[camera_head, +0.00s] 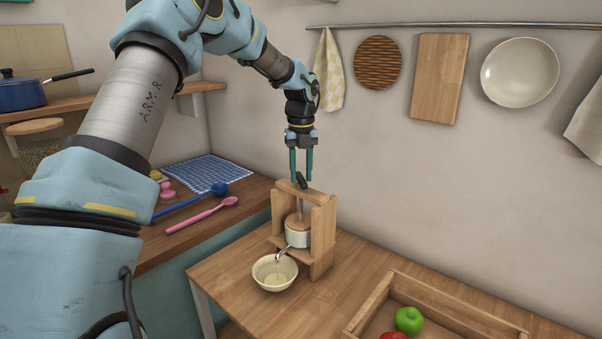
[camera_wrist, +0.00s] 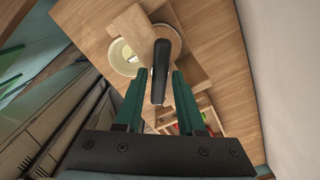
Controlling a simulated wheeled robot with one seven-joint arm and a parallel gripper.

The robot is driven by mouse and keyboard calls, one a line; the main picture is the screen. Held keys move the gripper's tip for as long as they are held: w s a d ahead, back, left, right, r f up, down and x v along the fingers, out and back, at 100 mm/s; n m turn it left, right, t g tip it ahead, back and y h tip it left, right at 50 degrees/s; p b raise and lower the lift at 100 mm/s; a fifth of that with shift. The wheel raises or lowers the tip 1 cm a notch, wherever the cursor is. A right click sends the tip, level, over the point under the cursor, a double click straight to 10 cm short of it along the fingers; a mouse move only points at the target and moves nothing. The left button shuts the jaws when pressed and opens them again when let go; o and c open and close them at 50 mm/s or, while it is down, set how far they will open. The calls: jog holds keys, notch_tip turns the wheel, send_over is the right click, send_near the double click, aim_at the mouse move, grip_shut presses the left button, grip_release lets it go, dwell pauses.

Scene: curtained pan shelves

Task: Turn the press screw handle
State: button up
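The wooden press (camera_head: 325,232) stands on the table near the wall, with a white pot (camera_head: 298,232) inside its frame. Its dark screw handle (camera_head: 302,180) sits on top, and shows in the wrist view as a black bar (camera_wrist: 160,72). My gripper (camera_head: 301,176) points down just above the press top. In the wrist view its two green fingers (camera_wrist: 155,80) are apart, with the handle bar showing between them. I cannot tell whether they touch it. A cream bowl (camera_head: 275,272) with some pale liquid stands below the press spout (camera_head: 282,253).
A wooden tray (camera_head: 440,300) holds a green apple (camera_head: 409,320) and a red fruit (camera_head: 393,336) at the front right. A side counter at left carries a pink spoon (camera_head: 203,215), a blue ladle (camera_head: 190,204) and a checked cloth (camera_head: 205,174). A board (camera_head: 440,78) hangs on the wall.

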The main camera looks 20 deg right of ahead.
jog(key=shift+o, duration=1.2)
jog(key=shift+r, duration=0.15)
jog(key=shift+r, duration=0.85)
jog(key=shift+r, duration=0.1)
jog(key=shift+r, duration=2.9)
jog(key=shift+c, duration=0.2)
